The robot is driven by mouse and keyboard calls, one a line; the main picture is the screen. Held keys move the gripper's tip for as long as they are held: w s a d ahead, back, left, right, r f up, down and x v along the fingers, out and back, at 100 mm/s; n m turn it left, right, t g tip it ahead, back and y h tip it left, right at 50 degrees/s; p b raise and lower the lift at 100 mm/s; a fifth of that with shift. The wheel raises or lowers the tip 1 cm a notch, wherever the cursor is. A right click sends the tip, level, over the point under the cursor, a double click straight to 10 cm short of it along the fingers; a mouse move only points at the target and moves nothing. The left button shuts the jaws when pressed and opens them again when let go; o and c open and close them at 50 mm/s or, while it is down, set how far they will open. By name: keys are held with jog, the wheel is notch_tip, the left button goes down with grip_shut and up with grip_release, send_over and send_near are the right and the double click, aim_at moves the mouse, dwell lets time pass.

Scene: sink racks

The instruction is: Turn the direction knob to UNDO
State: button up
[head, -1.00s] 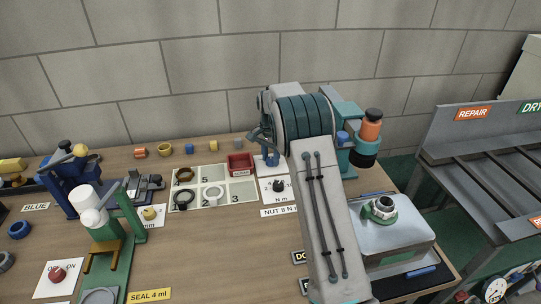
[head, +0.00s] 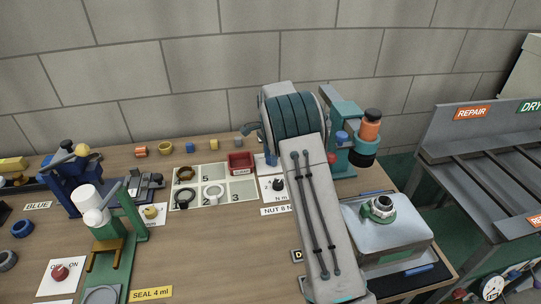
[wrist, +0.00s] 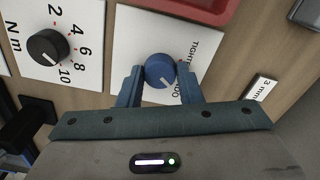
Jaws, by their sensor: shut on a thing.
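The blue direction knob (wrist: 159,71) sits on a white plate (wrist: 150,28) in the wrist view. Its white mark points down and right, toward the partly covered UNDO lettering. The TIGHTEN lettering shows to the upper right of the knob. My gripper (wrist: 161,77) is shut on the knob, one finger on its left side and one on its right. The right finger covers part of the lettering. In the head view my arm hides most of the gripper and knob.
A black N m dial (wrist: 47,48) stands left of the knob. A red tray (wrist: 195,8) lies just beyond the plate and also shows in the head view (head: 241,157). A green press (head: 112,240) stands at the left of the bench.

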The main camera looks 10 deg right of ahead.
jog(key=shift+r, duration=0.1)
jog(key=o, duration=1)
notch_tip(320, 180, up, 14)
jog(key=shift+f, duration=0.1)
